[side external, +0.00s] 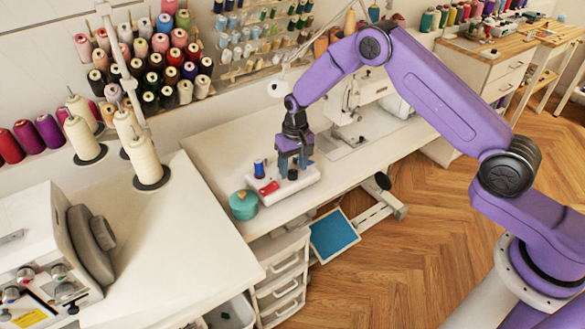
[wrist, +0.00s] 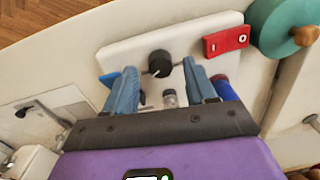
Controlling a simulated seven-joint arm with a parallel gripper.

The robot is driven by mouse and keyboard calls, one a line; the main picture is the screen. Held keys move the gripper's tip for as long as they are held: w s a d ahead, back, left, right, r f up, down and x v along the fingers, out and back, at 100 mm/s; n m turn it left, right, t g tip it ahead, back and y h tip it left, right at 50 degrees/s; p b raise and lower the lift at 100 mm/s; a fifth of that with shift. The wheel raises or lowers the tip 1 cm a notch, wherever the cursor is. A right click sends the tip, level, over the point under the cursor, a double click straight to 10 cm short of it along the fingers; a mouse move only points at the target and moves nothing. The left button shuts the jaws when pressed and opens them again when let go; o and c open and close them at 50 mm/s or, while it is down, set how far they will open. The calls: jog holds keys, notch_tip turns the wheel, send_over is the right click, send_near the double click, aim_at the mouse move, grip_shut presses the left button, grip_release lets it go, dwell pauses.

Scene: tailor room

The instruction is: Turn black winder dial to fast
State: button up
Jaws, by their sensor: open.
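The black winder dial (wrist: 160,62) stands on a white winder base (wrist: 118,52) and has a pale pointer mark; I cannot read a speed label. In the wrist view my gripper (wrist: 160,70) is open, with one blue finger on each side of the dial and a visible gap to it. In the side view my gripper (side external: 294,162) points down over the winder base (side external: 300,188), with the dial (side external: 292,174) below it. A small metal post (wrist: 170,97) stands near the dial. A red part (wrist: 226,41) sits at the base's right end.
A white sewing machine (side external: 350,125) stands behind on the table. The white tabletop (side external: 225,150) left of the winder is clear.

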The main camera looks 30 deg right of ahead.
aim_at(294, 172)
notch_tip(294, 172, up, 7)
jog(key=shift+f, duration=0.2)
dwell(0.6)
jog(key=s+a+r+n, duration=0.2)
jog(key=s+r+n, duration=0.2)
jog(key=s+r, duration=0.45)
jog(key=s+a+r+n, duration=0.1)
jog(key=s+r+n, duration=0.3)
jog(key=s, duration=0.7)
jog(key=s+d+r+n, duration=0.1)
jog(key=s+d, duration=0.4)
jog(key=s, duration=0.6)
jog(key=s+d+r+n, duration=0.2)
jog(key=s+d+n, duration=0.2)
jog(key=s, duration=0.7)
jog(key=shift+d+r+n, duration=0.25)
jog(key=shift+d+n, duration=0.05)
jog(key=shift+d, duration=0.4)
jog(key=shift+w, duration=0.1)
